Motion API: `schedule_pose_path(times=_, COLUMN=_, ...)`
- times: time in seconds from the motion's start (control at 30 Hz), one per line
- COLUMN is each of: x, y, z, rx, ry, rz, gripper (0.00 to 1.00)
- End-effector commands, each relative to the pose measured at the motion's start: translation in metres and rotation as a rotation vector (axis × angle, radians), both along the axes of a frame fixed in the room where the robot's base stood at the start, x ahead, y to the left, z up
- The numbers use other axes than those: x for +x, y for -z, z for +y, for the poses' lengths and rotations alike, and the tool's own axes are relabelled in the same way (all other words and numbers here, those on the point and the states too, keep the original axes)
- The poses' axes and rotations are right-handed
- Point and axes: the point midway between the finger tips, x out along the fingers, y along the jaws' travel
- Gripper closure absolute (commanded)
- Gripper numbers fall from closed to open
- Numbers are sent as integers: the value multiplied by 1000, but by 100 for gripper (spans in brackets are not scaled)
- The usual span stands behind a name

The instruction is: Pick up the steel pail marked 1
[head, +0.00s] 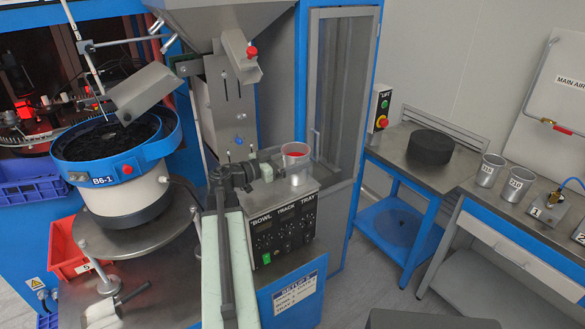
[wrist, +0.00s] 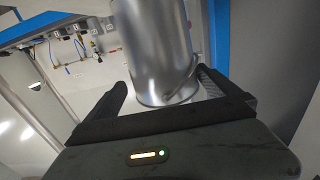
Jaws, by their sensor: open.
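A steel pail (head: 295,165) with something red in its top stands on the grey control box lettered BOWL, TRACK, TRAY. No number can be read on it. My gripper (head: 268,171) is at the pail's left side in the head view, at the end of my arm. In the wrist view a bare steel pail (wrist: 155,45) stands between the two open dark fingers of my gripper (wrist: 161,82). One finger is on each side, with a gap at the left finger. Contact at the right finger cannot be told.
Two more pails with labels, a left one (head: 490,170) and a right one (head: 517,184), stand on the right bench (head: 475,196). A plate marked 1 (head: 535,212) is beside them. A black round block (head: 430,147) sits on the middle bench. The bowl feeder (head: 112,180) is at left.

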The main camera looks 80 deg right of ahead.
Motion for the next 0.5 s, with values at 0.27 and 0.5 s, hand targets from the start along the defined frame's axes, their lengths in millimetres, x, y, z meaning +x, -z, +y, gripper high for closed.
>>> schedule_pose_path(times=0.27, x=-11, y=-1, z=-21, rx=1, ry=-4, rz=-1, gripper=0)
schedule_pose_path(times=0.5, x=-30, y=-1, z=-39, rx=1, ry=-9, rz=-1, gripper=0)
